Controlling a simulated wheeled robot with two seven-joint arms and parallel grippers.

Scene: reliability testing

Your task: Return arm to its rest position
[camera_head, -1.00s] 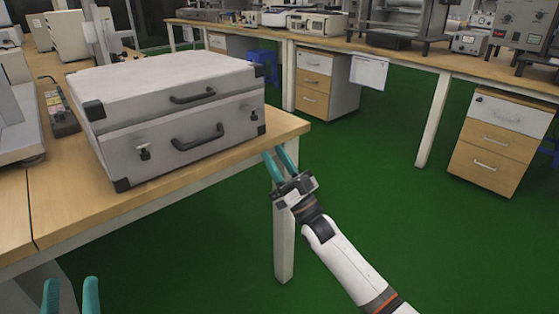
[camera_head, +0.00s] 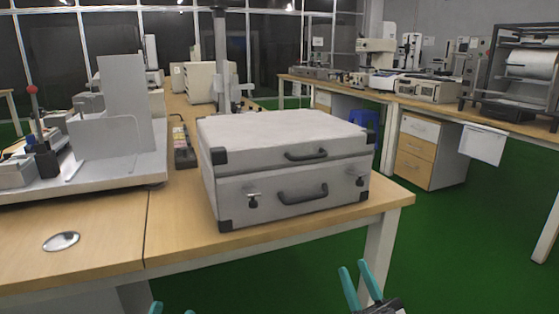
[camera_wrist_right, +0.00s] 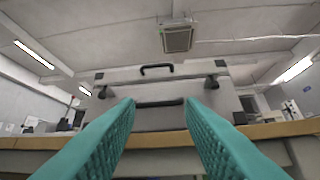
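My right gripper (camera_head: 353,266) shows at the bottom of the head view, in front of and below the table's right corner. Its teal fingers are apart with nothing between them. In the right wrist view its open fingers (camera_wrist_right: 160,103) point toward the grey case, which lies beyond them, apart from them. Most of the right arm is out of the head view. My left gripper (camera_head: 172,309) shows only two teal fingertips at the bottom edge, spaced apart; the rest of it is hidden below the frame.
A closed grey case (camera_head: 290,160) stands on the wooden table (camera_head: 100,215), near its right end. A device with a light grey base (camera_head: 95,180) and a round silver disc (camera_head: 61,241) are to its left. Green floor (camera_head: 455,240) is open to the right.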

